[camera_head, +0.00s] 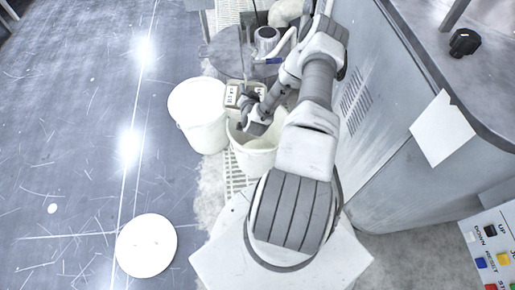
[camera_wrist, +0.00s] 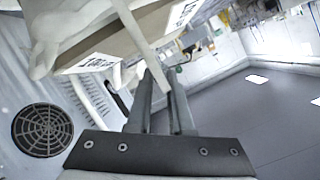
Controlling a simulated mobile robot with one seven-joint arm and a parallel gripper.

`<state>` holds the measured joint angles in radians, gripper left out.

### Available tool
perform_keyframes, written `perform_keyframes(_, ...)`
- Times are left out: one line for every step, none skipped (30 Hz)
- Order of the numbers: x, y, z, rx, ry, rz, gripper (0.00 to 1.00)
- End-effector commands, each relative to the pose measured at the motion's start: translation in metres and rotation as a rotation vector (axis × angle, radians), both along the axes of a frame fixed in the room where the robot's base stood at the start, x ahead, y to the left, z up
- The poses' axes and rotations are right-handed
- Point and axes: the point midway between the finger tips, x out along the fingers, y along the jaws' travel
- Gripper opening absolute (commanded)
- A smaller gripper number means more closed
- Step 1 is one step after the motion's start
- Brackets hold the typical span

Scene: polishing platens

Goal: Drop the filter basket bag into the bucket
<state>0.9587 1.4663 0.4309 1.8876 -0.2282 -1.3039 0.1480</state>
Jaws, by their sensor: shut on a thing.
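The filter basket bag (camera_head: 231,96) appears as a small beige, box-like thing with printed labels in the head view. In the wrist view the bag (camera_wrist: 125,38) fills the top left, and a pale strap runs down from it between the fingers. My gripper (camera_wrist: 161,78) is shut on this strap, and the bag is beyond the fingertips. The open white bucket (camera_head: 252,158) stands on the floor below my gripper in the head view. The bag shows over or just beyond its far rim; I cannot tell which. My arm hides part of the bucket's right side.
A second white bucket (camera_head: 197,128), with a pale flat top, stands left of the open one. A round white disc (camera_head: 146,245) lies on the floor. A grey machine cabinet (camera_head: 385,165) stands close on the right. The blue-grey floor at left is mostly clear.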

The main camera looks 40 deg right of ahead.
Motion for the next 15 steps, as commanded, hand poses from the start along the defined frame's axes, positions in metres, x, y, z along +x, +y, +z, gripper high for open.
perform_keyframes(-0.005, -0.011, -0.018, -0.002, 0.001, -0.02, 0.0)
perform_keyframes(-0.007, -0.016, -0.023, -0.004, 0.001, -0.029, 0.0)
perform_keyframes(-0.01, -0.022, -0.029, -0.005, 0.003, -0.037, 0.0)
perform_keyframes(-0.012, -0.024, -0.033, -0.007, 0.004, -0.042, 0.0)
perform_keyframes(-0.013, -0.027, -0.035, -0.007, 0.003, -0.046, 0.0)
perform_keyframes(-0.014, -0.03, -0.038, -0.008, 0.004, -0.05, 0.0)
perform_keyframes(-0.014, -0.031, -0.039, -0.009, 0.003, -0.052, 0.0)
perform_keyframes(-0.015, -0.032, -0.041, -0.009, 0.005, -0.053, 0.0)
perform_keyframes(-0.015, -0.032, -0.043, -0.009, 0.004, -0.055, 0.0)
perform_keyframes(-0.016, -0.032, -0.044, -0.009, 0.004, -0.055, 0.0)
perform_keyframes(-0.016, -0.032, -0.046, -0.008, 0.005, -0.054, 0.0)
perform_keyframes(-0.016, -0.032, -0.049, -0.008, 0.005, -0.054, 0.0)
perform_keyframes(-0.016, -0.032, -0.051, -0.009, 0.005, -0.054, 0.0)
perform_keyframes(-0.016, -0.032, -0.055, -0.009, 0.006, -0.055, 0.0)
perform_keyframes(-0.016, -0.032, -0.059, -0.009, 0.006, -0.055, 0.0)
